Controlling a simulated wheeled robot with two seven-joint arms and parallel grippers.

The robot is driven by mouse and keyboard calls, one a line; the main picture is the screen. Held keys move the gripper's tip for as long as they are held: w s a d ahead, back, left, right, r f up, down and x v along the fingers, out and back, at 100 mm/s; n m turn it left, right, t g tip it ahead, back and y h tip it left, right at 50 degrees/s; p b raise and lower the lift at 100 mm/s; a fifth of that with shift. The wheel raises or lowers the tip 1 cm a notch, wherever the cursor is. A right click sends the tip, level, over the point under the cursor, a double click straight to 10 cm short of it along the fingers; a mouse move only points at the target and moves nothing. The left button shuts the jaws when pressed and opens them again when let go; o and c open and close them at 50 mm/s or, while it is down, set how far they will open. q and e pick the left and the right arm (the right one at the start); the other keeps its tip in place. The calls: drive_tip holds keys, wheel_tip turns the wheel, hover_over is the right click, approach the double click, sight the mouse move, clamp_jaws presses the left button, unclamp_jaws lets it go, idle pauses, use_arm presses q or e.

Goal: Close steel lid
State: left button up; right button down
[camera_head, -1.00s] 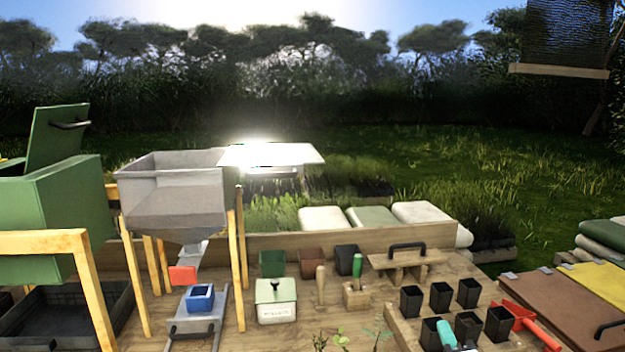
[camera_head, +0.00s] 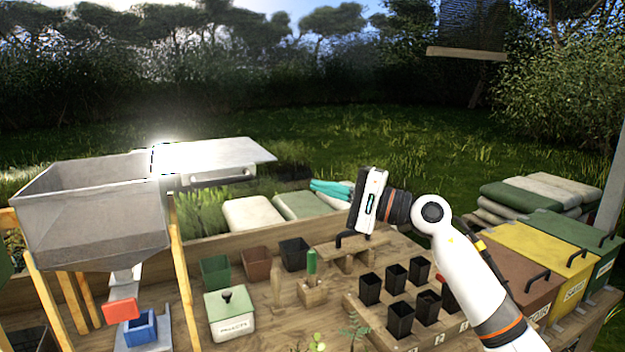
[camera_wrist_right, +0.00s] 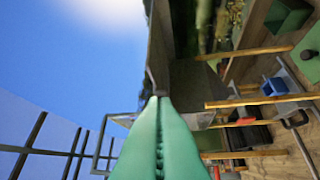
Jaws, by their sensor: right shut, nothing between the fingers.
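The steel lid (camera_head: 222,156) is a flat, bright plate in the head view. It stands open, lying nearly level out to the right from the rim of the grey steel hopper (camera_head: 95,215). A pale handle (camera_head: 222,176) shows under its near edge. My right gripper (camera_head: 318,187) has teal fingers, shut and empty, pointing left toward the lid and apart from it. In the right wrist view the shut fingers (camera_wrist_right: 160,120) cover part of the hopper (camera_wrist_right: 195,85); I cannot tell lid from hopper wall there. My left gripper is out of view.
Wooden legs (camera_head: 182,270) hold the hopper over a blue box (camera_head: 140,330). A pellets box (camera_head: 230,315), pots (camera_head: 257,264) and a wooden float (camera_head: 355,250) stand on the bench. Sacks (camera_head: 252,214) lie behind. Lidded bins (camera_head: 555,262) stand at right.

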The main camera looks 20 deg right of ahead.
sight(250, 170)
drive_tip(key=p+x, duration=0.2)
drive_tip(key=x, duration=0.1)
drive_tip(key=s+a+p+x, duration=0.1)
drive_tip(key=x, duration=0.2)
drive_tip(key=p+x, duration=0.2)
drive_tip(key=x, duration=0.1)
drive_tip(key=shift+a+r+p, duration=0.25)
drive_tip(key=shift+a+p, duration=0.1)
drive_tip(key=shift+a, duration=0.1)
drive_tip(key=shift+s+a+p, duration=0.1)
drive_tip(key=shift+a+p, duration=0.2)
drive_tip(key=shift+a, duration=0.1)
drive_tip(key=shift+a+f, duration=0.1)
drive_tip(key=shift+a, duration=0.1)
